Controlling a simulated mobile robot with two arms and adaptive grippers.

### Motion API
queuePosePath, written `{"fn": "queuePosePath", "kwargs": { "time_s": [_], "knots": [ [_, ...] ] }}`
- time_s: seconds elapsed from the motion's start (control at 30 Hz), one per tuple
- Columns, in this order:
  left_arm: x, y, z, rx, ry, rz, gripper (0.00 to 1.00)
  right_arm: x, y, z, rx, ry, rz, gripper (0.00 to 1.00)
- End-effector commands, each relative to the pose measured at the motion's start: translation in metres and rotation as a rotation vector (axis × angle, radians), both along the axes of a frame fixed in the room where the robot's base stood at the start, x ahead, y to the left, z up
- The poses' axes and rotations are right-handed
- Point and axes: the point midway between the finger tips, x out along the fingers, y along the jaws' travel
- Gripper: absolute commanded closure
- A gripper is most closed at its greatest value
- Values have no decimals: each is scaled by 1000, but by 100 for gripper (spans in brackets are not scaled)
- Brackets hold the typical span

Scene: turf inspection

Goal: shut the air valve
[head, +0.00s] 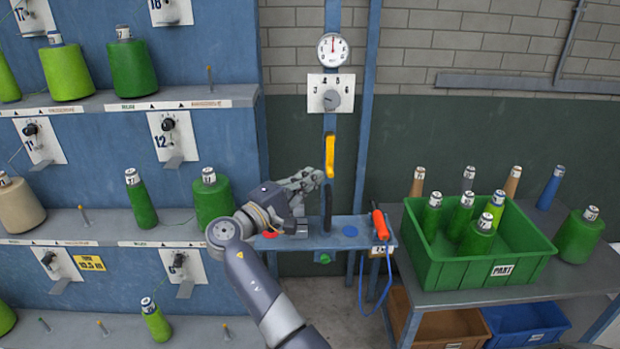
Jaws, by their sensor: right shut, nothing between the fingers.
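A yellow lever handle (330,155), which looks like the air valve's, stands upright on the blue post. Above it are a white plate with a grey knob (331,100) and a round white gauge (332,50) with its needle pointing about straight up. My right gripper (316,178) is shut and empty, just below and left of the yellow lever's lower end. I cannot tell whether it touches the lever. My left gripper is not in view.
A blue shelf (350,233) below holds an orange-handled tool (380,224) with a blue hose and a dark upright piece (327,208). A spool rack (130,245) stands at left. At right, a green crate (431,270) of green cones sits on a table.

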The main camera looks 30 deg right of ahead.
Motion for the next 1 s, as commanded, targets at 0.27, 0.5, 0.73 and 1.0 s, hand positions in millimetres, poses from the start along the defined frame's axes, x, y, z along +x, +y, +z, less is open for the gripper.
{"fn": "queuePosePath", "kwargs": {
  "time_s": [0.27, 0.5, 0.73, 1.0],
  "knots": [
    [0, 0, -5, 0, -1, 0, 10, -2, -4, -4, -45, 28, -1, 100],
    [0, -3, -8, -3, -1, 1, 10, -4, -7, -5, -74, 46, -1, 100],
    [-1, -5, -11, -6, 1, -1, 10, -6, -10, -7, -113, 68, -2, 100],
    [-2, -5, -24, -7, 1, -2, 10, -12, -20, -13, -223, 135, -3, 100]
  ]
}}
